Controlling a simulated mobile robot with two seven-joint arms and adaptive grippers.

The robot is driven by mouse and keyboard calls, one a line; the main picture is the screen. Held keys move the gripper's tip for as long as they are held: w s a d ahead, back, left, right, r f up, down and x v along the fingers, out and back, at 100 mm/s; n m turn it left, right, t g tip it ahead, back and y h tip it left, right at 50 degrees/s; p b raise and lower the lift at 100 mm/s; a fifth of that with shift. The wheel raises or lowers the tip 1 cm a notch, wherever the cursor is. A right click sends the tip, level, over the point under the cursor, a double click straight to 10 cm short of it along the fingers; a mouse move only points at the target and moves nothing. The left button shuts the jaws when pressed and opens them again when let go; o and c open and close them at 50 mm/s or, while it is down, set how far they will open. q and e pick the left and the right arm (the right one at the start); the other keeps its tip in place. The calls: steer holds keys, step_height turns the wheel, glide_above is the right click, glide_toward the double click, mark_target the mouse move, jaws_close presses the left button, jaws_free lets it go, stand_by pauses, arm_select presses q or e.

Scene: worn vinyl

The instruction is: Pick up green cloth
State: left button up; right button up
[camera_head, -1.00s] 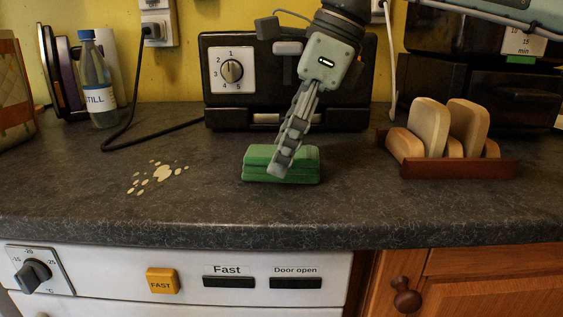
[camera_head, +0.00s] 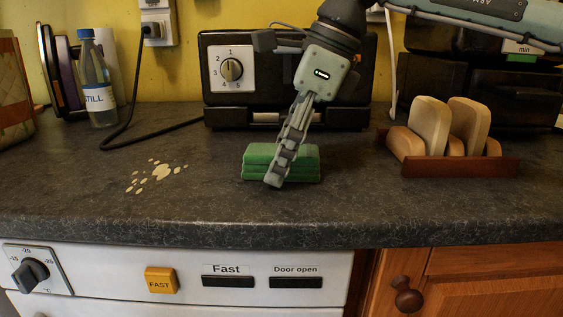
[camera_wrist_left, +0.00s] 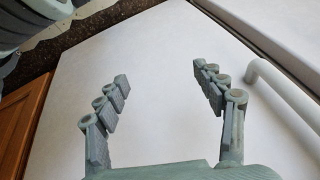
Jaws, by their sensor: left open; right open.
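The green cloth (camera_head: 303,163) lies folded in a small stack on the dark countertop, in front of the black toaster oven. My right gripper (camera_head: 275,178) comes down from the upper right, its fingers in front of the cloth's left half in the head view and hiding part of it. It is open, with its fingers seen nearly edge-on; I cannot tell whether they touch the cloth. My left gripper (camera_wrist_left: 163,95) shows in the left wrist view, open and empty, with a white appliance surface behind it. It is not in the head view.
A pale spill (camera_head: 160,173) marks the counter left of the cloth. A water bottle (camera_head: 97,85) and a black cable (camera_head: 150,135) are at the back left. A wooden rack with boards (camera_head: 460,168) stands to the right. The oven (camera_head: 232,105) stands close behind.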

mark_target(269, 149)
steer(key=shift+c, duration=0.5)
steer(key=c, duration=1.1)
steer(key=shift+o, duration=0.2)
steer(key=shift+r, duration=0.85)
step_height(269, 149, up, 3)
steer(key=shift+r+p, duration=0.1)
steer(key=shift+p, duration=0.25)
steer(key=s+a+r, duration=0.6)
steer(key=a, duration=0.3)
steer(key=shift+s+a+r, duration=0.3)
steer(key=shift+s+r, duration=0.05)
